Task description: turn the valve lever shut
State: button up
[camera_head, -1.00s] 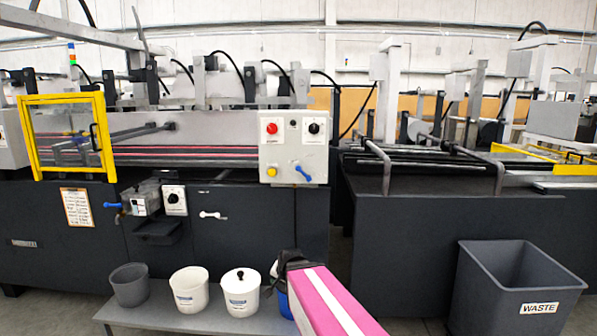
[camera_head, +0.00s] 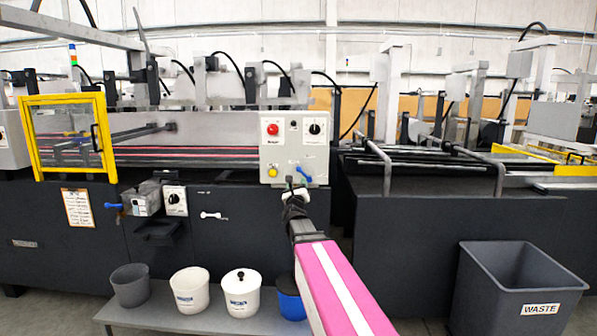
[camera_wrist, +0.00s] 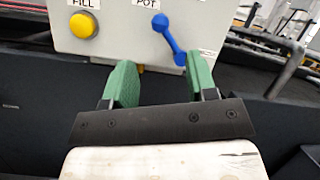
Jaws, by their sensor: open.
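A blue lever (camera_head: 304,174) is on the lower right of the light grey control panel (camera_head: 285,150). In the wrist view the blue lever (camera_wrist: 171,38) slants from upper left to lower right, under a label reading POT. My gripper (camera_wrist: 160,80) is open, its two green fingers apart and empty. In the head view my gripper (camera_head: 295,192) is just below the panel and partly hides the lever's surroundings. A second blue handle (camera_head: 113,206) sticks out left of a small unit lower left.
A yellow button (camera_wrist: 83,25) marked FILL is left of the lever. The panel also has a red button (camera_head: 272,129) and a black knob (camera_head: 315,129). Below are pots on a grey bench (camera_head: 180,318). A waste bin (camera_head: 520,285) stands at right.

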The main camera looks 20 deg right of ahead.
aim_at(298, 170)
jog(key=x, duration=1)
jog(key=shift+w+d+r, duration=0.1)
jog(key=shift+w+d, duration=0.1)
jog(key=shift+w, duration=0.15)
grip_shut()
